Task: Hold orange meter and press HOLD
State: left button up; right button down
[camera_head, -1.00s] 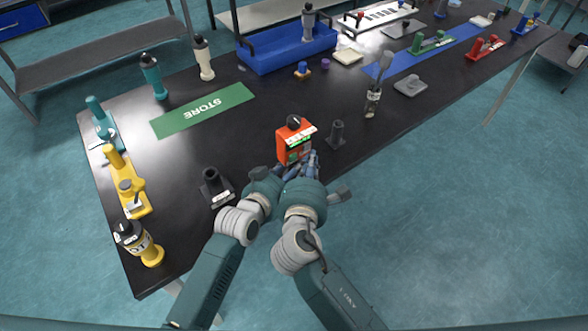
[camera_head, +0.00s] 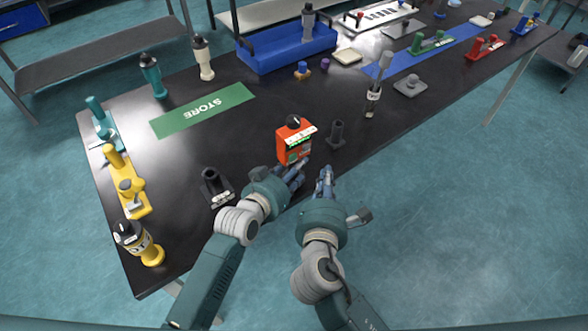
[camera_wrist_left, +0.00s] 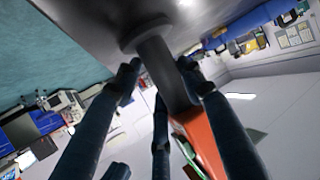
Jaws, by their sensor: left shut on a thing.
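The orange meter (camera_head: 292,146), with a dark round knob on top and a light green strip on its front, is upright near the table's front edge. My left gripper (camera_head: 298,176) is shut on its lower part from the front. In the left wrist view, part of the meter's orange body (camera_wrist_left: 201,140) shows between the fingers, beside a dark post (camera_wrist_left: 165,70). My right gripper (camera_head: 325,178) is just right of the left one, apart from the meter. Its blue fingers look close together, but whether they are shut is unclear. The HOLD button is too small to make out.
A black upright holder (camera_head: 337,136) stands just right of the meter. A black stand (camera_head: 215,187) is left of my left gripper. A green STORE mat (camera_head: 203,110) lies back left. A blue tray (camera_head: 285,55) is behind. The tabletop between mat and meter is clear.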

pick_arm(q)
jog(key=o, duration=1.4)
jog(key=shift+s+a, duration=0.1)
